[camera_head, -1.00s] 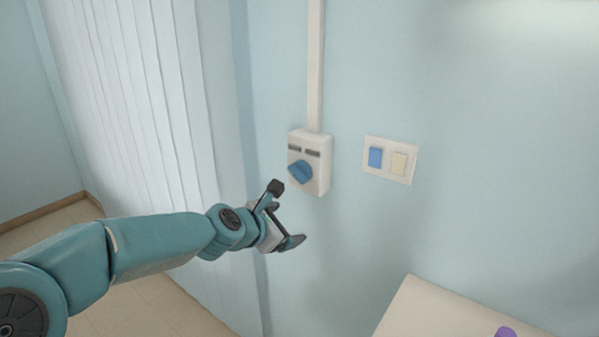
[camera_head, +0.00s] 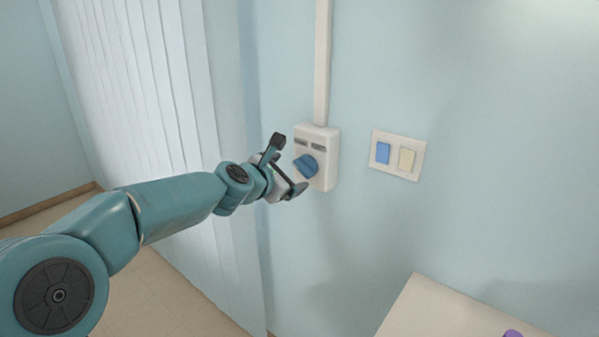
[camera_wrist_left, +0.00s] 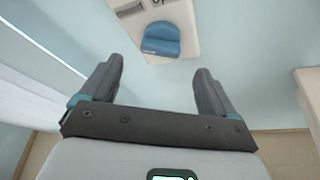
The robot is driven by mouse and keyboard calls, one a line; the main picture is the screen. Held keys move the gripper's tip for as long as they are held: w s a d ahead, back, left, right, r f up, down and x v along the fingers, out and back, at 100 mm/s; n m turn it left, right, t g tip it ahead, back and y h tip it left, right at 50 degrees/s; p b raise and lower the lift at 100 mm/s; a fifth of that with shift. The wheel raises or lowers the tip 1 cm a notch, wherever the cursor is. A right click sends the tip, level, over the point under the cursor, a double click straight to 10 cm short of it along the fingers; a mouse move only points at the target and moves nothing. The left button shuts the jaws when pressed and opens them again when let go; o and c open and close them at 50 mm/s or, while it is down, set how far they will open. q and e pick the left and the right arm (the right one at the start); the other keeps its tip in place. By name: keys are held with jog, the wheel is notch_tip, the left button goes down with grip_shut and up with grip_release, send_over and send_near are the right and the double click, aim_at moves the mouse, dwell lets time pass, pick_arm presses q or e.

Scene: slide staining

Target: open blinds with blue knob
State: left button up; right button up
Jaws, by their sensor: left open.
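The blue knob (camera_head: 306,166) sits on a white control box (camera_head: 327,160) on the wall. In the left wrist view the knob (camera_wrist_left: 161,39) shows above and between the fingertips, on the box (camera_wrist_left: 186,14). My left gripper (camera_head: 288,164) is open and empty, just left of the knob in the head view. In the left wrist view my left gripper (camera_wrist_left: 158,72) has its two fingers wide apart, and the knob is beyond them. The white vertical blinds (camera_head: 150,95) hang at the left and look closed. My right gripper is not in view.
A switch plate (camera_head: 398,154) with a blue and a cream rocker is on the wall right of the box. A white conduit (camera_head: 322,60) runs up from the box. A pale table (camera_head: 430,310) with a purple object stands at lower right.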

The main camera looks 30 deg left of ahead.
aim_at(301, 169)
pick_arm(q)
jog(key=x, duration=0.7)
jog(key=shift+w+f, duration=0.1)
jog(key=shift+w, duration=0.05)
jog(key=c, duration=1.1)
